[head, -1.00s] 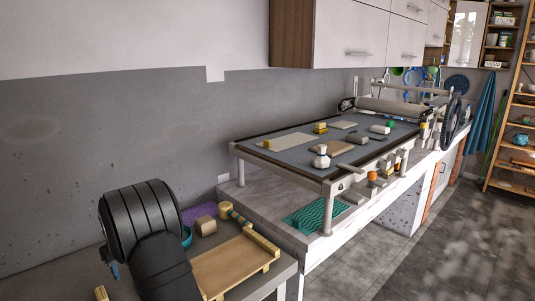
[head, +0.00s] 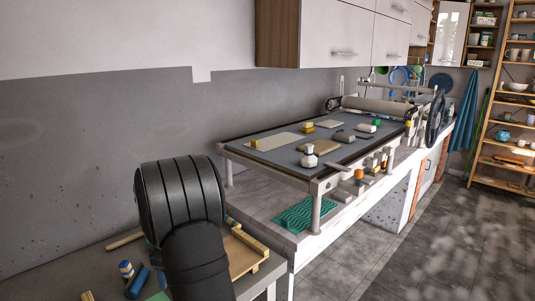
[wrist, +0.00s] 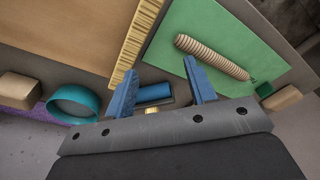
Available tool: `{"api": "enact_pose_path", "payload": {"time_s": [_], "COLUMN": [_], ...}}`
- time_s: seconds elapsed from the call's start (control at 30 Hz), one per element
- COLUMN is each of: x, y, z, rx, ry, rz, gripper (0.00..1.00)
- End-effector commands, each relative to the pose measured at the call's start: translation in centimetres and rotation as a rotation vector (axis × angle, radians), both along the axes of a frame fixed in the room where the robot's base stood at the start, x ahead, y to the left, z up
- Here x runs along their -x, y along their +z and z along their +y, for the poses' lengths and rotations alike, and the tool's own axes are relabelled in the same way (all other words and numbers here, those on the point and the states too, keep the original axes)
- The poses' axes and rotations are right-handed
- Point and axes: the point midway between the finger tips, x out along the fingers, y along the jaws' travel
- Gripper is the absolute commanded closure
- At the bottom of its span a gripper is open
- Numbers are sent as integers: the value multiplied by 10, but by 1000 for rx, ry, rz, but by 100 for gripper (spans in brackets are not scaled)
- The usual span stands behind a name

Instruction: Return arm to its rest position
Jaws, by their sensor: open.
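My gripper (wrist: 162,90) shows in the wrist view with its two blue fingers apart and nothing between them touching either one. A blue cylinder (wrist: 153,94) lies on the table beyond the gap between the fingers.
The wrist view shows a teal ring-shaped bowl (wrist: 75,104), a tan board (wrist: 70,35) with a ridged wooden edge, a green mat (wrist: 215,40) and a ribbed tool (wrist: 210,56) on it. A slab-roller table (head: 255,155) stands to the right in the head view.

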Motion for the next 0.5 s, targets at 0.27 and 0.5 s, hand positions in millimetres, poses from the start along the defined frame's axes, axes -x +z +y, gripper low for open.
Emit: {"api": "enact_pose_path", "payload": {"time_s": [0.27, 0.5], "x": [8, 14], "y": [-2, -13], "z": [-51, -97], "rx": [0, 0], "ry": [125, 142], "rz": [3, 2], "gripper": [50, 50]}}
